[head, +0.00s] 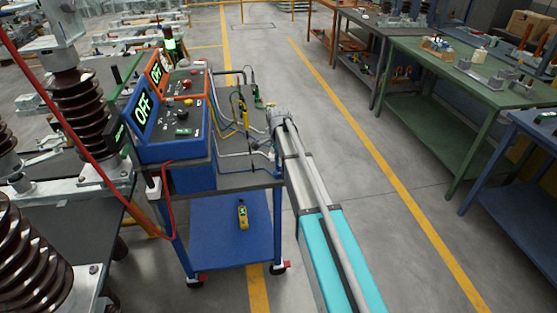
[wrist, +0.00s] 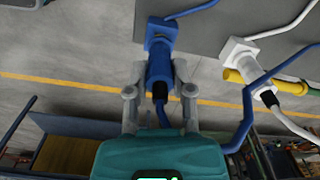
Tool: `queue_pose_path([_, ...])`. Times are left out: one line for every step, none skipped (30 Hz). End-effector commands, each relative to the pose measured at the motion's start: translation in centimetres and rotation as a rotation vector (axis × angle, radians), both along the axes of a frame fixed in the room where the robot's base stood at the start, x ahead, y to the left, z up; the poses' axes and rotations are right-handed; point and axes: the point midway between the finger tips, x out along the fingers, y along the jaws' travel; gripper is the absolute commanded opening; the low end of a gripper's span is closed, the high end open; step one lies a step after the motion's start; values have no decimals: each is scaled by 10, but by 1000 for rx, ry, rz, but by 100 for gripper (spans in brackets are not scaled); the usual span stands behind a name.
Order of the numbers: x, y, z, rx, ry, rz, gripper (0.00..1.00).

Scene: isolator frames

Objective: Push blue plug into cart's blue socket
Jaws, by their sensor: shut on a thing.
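The blue plug (wrist: 159,72) is between the two grey fingers of my gripper (wrist: 158,80) in the wrist view, which are shut on it. Its dark cable end points back toward my gripper's body. The blue socket (wrist: 161,32) lies straight ahead of the plug, in line with it, with a blue pipe running off to the upper right. The two look touching; I cannot tell how deep the plug sits. In the head view my gripper (head: 279,119) is at the right side of the cart (head: 232,179), and it hides the plug and socket.
A white connector (wrist: 243,51) with a white plug and a yellow piece (wrist: 235,77) sits close right of my gripper in the wrist view. A blue cable loops beside it. The cart carries two panels reading OFF (head: 143,106). Floor right of my arm is clear up to the green table (head: 450,60).

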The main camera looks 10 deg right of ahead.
Motion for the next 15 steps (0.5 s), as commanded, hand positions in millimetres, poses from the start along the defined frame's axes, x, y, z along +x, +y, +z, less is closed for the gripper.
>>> queue_pose_path([0,0,-2,0,0,0,0])
queue_pose_path([0,0,-2,0,0,0,0])
queue_pose_path([0,0,-3,0,0,0,0])
queue_pose_path([0,0,-4,0,0,0,0])
queue_pose_path([0,0,-4,0,0,0,0])
queue_pose_path([0,0,-5,0,0,0,0])
queue_pose_path([0,0,-5,0,0,0,0])
queue_pose_path([0,0,-6,0,0,0,0])
queue_pose_path([0,0,-7,0,0,0,0])
queue_pose_path([0,0,-7,0,0,0,0])
queue_pose_path([0,0,-8,0,0,0,0])
queue_pose_path([0,0,-8,0,0,0,0])
queue_pose_path([0,0,-9,0,0,0,0])
queue_pose_path([0,0,-9,0,0,0,0])
queue_pose_path([0,0,-9,0,0,0,32])
